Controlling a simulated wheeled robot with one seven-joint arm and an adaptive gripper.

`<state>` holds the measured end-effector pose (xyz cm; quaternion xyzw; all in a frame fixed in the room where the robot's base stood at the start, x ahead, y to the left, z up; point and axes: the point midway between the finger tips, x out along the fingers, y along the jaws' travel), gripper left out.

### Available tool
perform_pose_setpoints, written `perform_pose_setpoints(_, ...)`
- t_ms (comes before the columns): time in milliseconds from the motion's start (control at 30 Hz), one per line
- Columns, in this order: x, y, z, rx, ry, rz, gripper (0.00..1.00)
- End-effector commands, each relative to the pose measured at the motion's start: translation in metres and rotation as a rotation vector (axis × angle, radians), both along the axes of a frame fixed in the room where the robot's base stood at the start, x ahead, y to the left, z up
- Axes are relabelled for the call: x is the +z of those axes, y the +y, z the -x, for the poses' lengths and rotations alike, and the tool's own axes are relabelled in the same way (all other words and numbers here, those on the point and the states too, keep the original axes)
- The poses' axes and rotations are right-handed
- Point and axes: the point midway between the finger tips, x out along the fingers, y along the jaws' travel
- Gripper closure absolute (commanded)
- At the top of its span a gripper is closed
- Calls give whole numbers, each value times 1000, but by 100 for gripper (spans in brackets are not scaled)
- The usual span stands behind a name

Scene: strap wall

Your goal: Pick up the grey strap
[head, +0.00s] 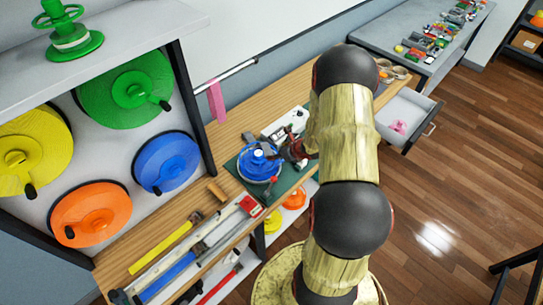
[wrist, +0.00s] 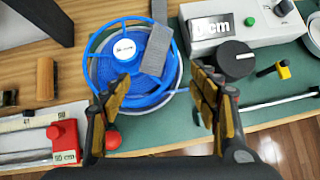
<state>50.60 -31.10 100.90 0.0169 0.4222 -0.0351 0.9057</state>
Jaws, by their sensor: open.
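In the head view my arm hides part of the bench and the gripper is hard to see.
A grey measuring box (wrist: 245,22) with a black knob stands right of the reel. A red-ended measuring rail (wrist: 62,140) lies to the left. Coloured reels hang on the wall rack (head: 70,125). An open drawer (head: 405,115) juts out beyond my arm.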

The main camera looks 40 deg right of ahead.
Motion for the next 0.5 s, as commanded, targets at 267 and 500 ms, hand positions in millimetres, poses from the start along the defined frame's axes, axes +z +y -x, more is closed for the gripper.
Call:
perform_pose_setpoints(267, -26, -2, -21, 2, -3, 2, 39)
perform_pose_setpoints(500, -31, -2, -27, 2, -2, 1, 39)
